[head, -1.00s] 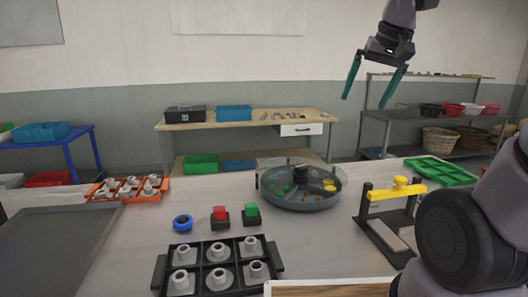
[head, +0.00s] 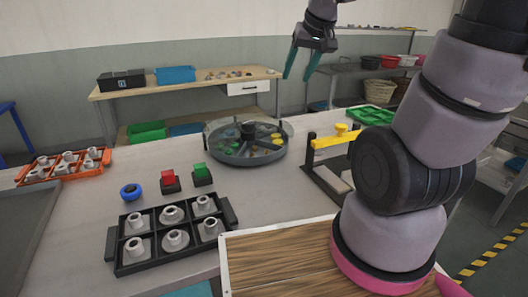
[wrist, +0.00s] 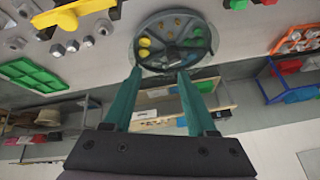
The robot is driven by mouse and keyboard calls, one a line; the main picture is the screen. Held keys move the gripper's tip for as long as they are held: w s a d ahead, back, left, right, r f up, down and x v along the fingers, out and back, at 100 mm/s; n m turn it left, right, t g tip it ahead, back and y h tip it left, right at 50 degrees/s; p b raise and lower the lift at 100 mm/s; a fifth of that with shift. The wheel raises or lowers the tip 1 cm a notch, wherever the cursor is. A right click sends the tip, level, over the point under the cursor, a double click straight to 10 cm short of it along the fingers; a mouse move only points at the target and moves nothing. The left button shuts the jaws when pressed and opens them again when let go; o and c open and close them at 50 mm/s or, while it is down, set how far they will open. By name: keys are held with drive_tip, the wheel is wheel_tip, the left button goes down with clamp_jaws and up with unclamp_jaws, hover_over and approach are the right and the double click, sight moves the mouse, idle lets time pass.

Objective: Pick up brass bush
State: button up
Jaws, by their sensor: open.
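A round grey carousel with compartments (head: 240,162) stands on the bench and holds small yellow parts (head: 277,142) and green parts. It also shows in the wrist view, with yellow pieces (wrist: 144,42) in its compartments. The yellow parts look brass-like, but they are too small to tell which is the brass bush. My gripper (head: 298,76) is open and empty, high above and behind the carousel in the head view. In the wrist view the two teal fingers (wrist: 159,72) are spread apart with nothing between them.
A black tray (head: 113,247) and an orange tray (head: 34,176) hold grey flanged parts. A blue ring (head: 130,191), red button (head: 168,176) and green button (head: 202,171) sit between. A yellow-topped fixture (head: 335,139) and green tray (head: 368,116) stand to the right.

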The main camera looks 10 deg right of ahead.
drive_tip(key=w+a+f+n, duration=0.1)
drive_tip(key=w+f+n, duration=0.1)
drive_tip(key=w+f, duration=0.5)
drive_tip(key=n+g, duration=0.1)
drive_tip(key=n, duration=0.1)
approach(267, 151)
drive_tip(key=shift+w+a+f+n+g, duration=0.1)
drive_tip(key=shift+w+f+n+g, duration=0.1)
drive_tip(key=shift+f, duration=0.4)
drive_tip(key=shift+w+a+f+n+g, duration=0.1)
drive_tip(key=shift+w+f, duration=0.1)
drive_tip(key=shift+f, duration=0.45)
drive_tip(key=x, duration=0.5)
drive_tip(key=shift+w+f, duration=0.2)
drive_tip(key=shift+w, duration=0.15)
clamp_jaws()
